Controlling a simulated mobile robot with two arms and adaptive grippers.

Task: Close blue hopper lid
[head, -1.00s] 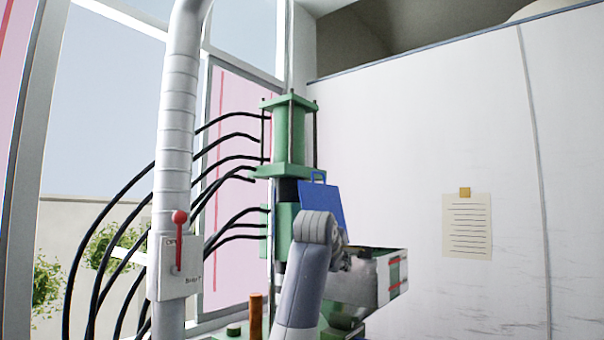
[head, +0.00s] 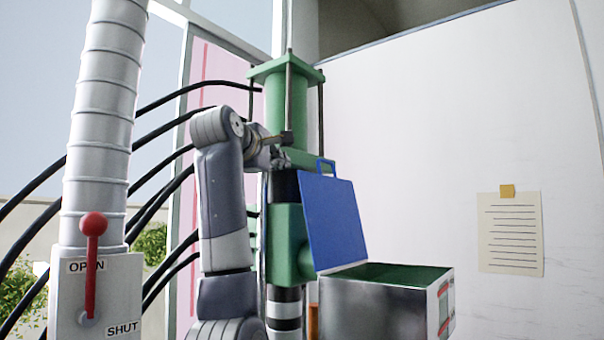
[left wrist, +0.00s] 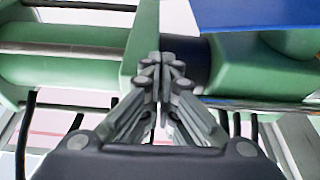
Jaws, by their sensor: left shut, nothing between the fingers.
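The blue hopper lid (head: 335,222) stands raised and tilted, with a blue loop handle (head: 326,165) on its top edge. It hinges at the left side of the grey metal hopper (head: 375,308), whose green inside shows open. My left gripper (head: 287,139) is shut and empty, up to the left of the lid handle, in front of the green press. In the left wrist view the shut fingers (left wrist: 162,68) point at the press column, and part of the blue lid (left wrist: 255,14) shows at the upper right, apart from them. My right gripper is not in view.
The green press (head: 285,85) with black hoses stands behind my left arm. A grey duct with a red lever (head: 92,245) on an OPEN/SHUT box is at left. A paper note (head: 510,233) hangs on the white wall. Space right of the lid, above the hopper, is clear.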

